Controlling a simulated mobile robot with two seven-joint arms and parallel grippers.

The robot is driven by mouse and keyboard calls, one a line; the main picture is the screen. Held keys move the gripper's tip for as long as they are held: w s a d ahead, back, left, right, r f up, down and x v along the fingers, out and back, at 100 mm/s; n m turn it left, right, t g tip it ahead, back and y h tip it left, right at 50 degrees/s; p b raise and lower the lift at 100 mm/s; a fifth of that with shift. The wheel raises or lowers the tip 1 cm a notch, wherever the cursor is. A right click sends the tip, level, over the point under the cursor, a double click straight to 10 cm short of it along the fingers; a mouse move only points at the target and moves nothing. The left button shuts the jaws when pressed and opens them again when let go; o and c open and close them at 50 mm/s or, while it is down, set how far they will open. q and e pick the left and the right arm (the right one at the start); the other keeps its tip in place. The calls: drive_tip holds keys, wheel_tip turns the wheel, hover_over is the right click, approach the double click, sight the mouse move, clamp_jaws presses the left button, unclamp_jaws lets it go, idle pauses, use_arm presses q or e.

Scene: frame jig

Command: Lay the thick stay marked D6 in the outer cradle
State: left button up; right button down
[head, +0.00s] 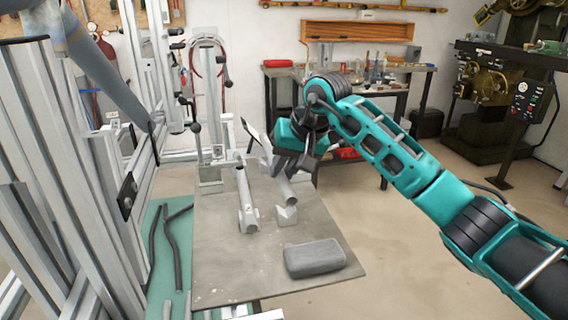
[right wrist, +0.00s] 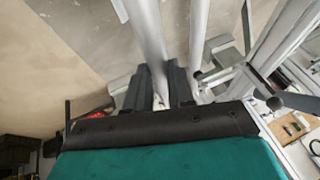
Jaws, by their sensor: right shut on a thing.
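My right gripper (head: 293,165) is over the back right of the table, shut around the far part of a light grey tubular stay (head: 286,190). In the right wrist view the stay (right wrist: 149,35) passes between the two dark fingers (right wrist: 163,88). Its near end points at a pale V-shaped cradle (head: 286,215) on the right; I cannot tell whether it touches. A second grey stay (head: 244,190) lies to the left, its near end in another cradle (head: 249,222). It also shows in the right wrist view (right wrist: 198,35). No D6 mark is readable. My left gripper is not in view.
The grey table (head: 225,270) holds a dark grey padded block (head: 315,258) at the front right. Metal frame posts (head: 60,170) stand close on the left. An upright stand (head: 208,120) with a red cable is at the table's back left. The table's front left is bare.

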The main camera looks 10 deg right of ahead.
drive_tip(key=shift+f+b, duration=0.4)
drive_tip(key=shift+f, duration=0.45)
drive_tip(key=shift+f+b, duration=0.5)
drive_tip(key=shift+f, duration=0.2)
drive_tip(key=shift+f+b, duration=0.4)
drive_tip(key=shift+f, duration=0.2)
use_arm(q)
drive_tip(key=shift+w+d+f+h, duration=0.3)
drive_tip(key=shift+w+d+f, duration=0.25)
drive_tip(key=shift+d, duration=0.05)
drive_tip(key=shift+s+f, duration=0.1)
use_arm(e)
drive_tip(key=c, duration=0.9)
unclamp_jaws()
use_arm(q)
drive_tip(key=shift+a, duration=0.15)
use_arm(e)
drive_tip(key=v, duration=1.3)
